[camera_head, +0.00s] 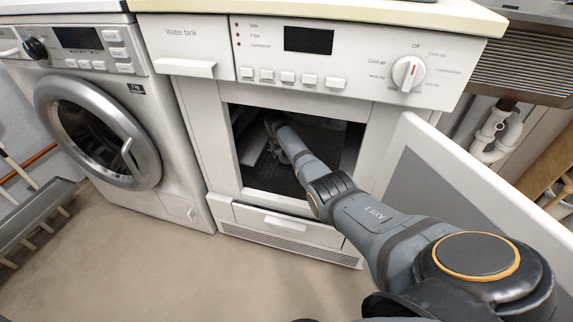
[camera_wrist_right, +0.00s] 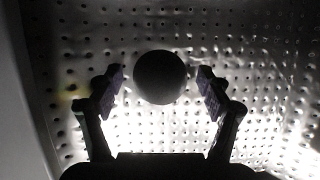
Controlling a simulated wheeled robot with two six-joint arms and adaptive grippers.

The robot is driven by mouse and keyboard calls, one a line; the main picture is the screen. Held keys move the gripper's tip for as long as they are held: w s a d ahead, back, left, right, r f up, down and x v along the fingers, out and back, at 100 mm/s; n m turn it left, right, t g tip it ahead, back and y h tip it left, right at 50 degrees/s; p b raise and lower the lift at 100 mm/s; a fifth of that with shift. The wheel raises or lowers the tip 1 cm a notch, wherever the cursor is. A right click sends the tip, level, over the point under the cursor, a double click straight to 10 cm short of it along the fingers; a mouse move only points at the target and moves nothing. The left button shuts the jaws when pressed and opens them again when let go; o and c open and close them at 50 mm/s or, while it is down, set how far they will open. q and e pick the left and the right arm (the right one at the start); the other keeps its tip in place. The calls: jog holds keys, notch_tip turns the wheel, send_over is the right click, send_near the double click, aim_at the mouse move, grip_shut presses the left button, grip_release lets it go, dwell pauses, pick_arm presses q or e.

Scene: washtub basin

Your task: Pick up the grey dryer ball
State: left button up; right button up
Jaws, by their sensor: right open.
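The dryer ball (camera_wrist_right: 160,77) shows as a dark round shape in the right wrist view, in front of a perforated metal drum wall. My right gripper (camera_wrist_right: 160,83) is open, with one finger on each side of the ball. A small gap shows at each side; the ball looks untouched. In the head view, my right arm reaches into the dryer opening (camera_head: 250,125), and the gripper's fingertips and the ball cannot be made out in the dark. My left gripper is not in view.
The dryer's open door (camera_head: 455,185) stands to the right of my right arm. The floor (camera_head: 150,265) in front is clear.

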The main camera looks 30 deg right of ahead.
jog(key=shift+d+f, duration=0.1)
jog(key=shift+f, duration=0.05)
jog(key=c, duration=1.2)
